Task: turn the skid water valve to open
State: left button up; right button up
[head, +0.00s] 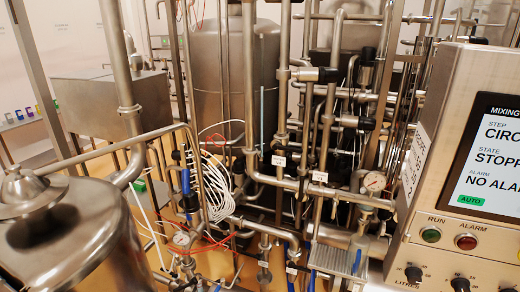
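A steel pipe skid (300,185) with many pipes and fittings fills the middle of the head view. Several blue parts that look like valve handles show on it: one upright at the left (186,181), one at the lower right (357,261), and others at the bottom edge (291,285). Small white tags (278,160) hang on the pipes, too small to read. I cannot tell which handle is the water valve, or how it is set. Neither of my grippers is in view.
A control panel (440,190) stands close at right; its screen (490,150) shows STATE "STOPP…", cut off, and AUTO. A steel vessel (70,240) stands close at lower left. A tall tank (235,80) is behind. Loose white hoses (215,185) and red and orange cables hang between.

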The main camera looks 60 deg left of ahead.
aim_at(275, 147)
jog(key=j+u, duration=0.1)
jog(key=u, duration=0.35)
jog(key=i+u, duration=0.1)
jog(key=u, duration=0.35)
jog(key=j+u, duration=0.15)
jog(key=u, duration=0.3)
jog(key=i+u, duration=0.1)
jog(key=u, duration=0.35)
